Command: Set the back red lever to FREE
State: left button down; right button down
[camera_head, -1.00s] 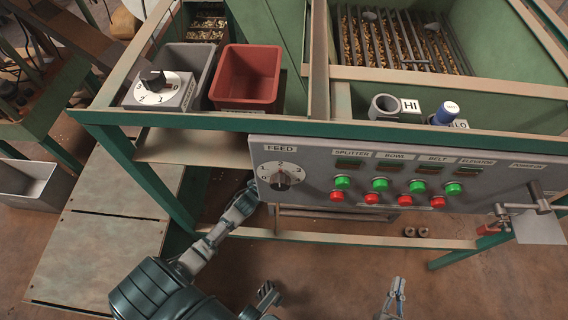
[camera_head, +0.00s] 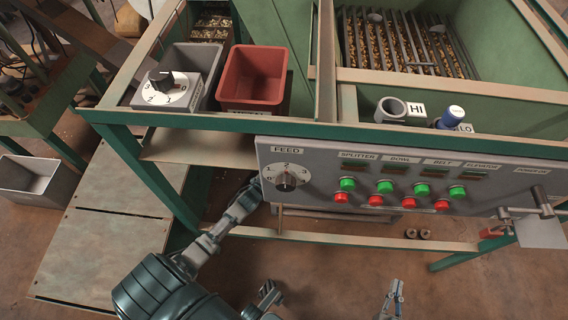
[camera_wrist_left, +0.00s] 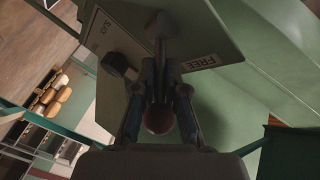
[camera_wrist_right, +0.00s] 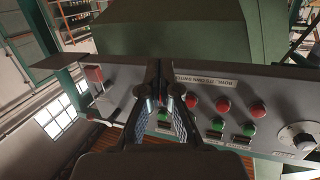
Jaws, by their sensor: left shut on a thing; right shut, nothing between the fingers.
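In the left wrist view my left gripper (camera_wrist_left: 160,80) is shut on the lever, whose dull red ball end (camera_wrist_left: 158,118) shows between the fingers near the palm. The lever's grey pivot end (camera_wrist_left: 163,25) lies against a pale plate. The plate carries a FREE label (camera_wrist_left: 200,62) just right of the lever and a second label (camera_wrist_left: 103,27), hard to read, farther left. In the head view my left arm reaches beneath the control panel (camera_head: 330,165), so that gripper and the lever are hidden. My right gripper (camera_head: 392,295) is shut and empty low in front of the panel.
A black knob (camera_wrist_left: 115,63) stands on the plate left of the lever. The right wrist view shows red and green buttons (camera_wrist_right: 220,105) close by. A grey bin and a red bin (camera_head: 255,75) stand on the frame above.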

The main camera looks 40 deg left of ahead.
pick_arm(q)
jog(key=shift+w+d+r+p, duration=0.15)
jog(key=shift+d+r+p, duration=0.25)
jog(key=shift+r+p, duration=0.05)
jog(key=c, duration=1.2)
grip_release()
jog(key=shift+d, duration=0.1)
jog(key=shift+d+r, duration=0.1)
jog(key=shift+d, duration=0.1)
jog(key=s, duration=1.2)
jog(key=shift+a+r, duration=0.25)
pick_arm(e)
jog(key=f+g, duration=0.1)
jog(key=s+d+f, duration=0.1)
jog(key=f+g, duration=0.1)
jog(key=shift+s+d+g+h, duration=0.15)
jog(key=shift+s+g+h, duration=0.15)
jog(key=shift+h, duration=0.1)
pick_arm(q)
jog(key=shift+a+f, duration=0.1)
jog(key=shift+a, duration=0.15)
pick_arm(e)
jog(key=shift+a, duration=0.3)
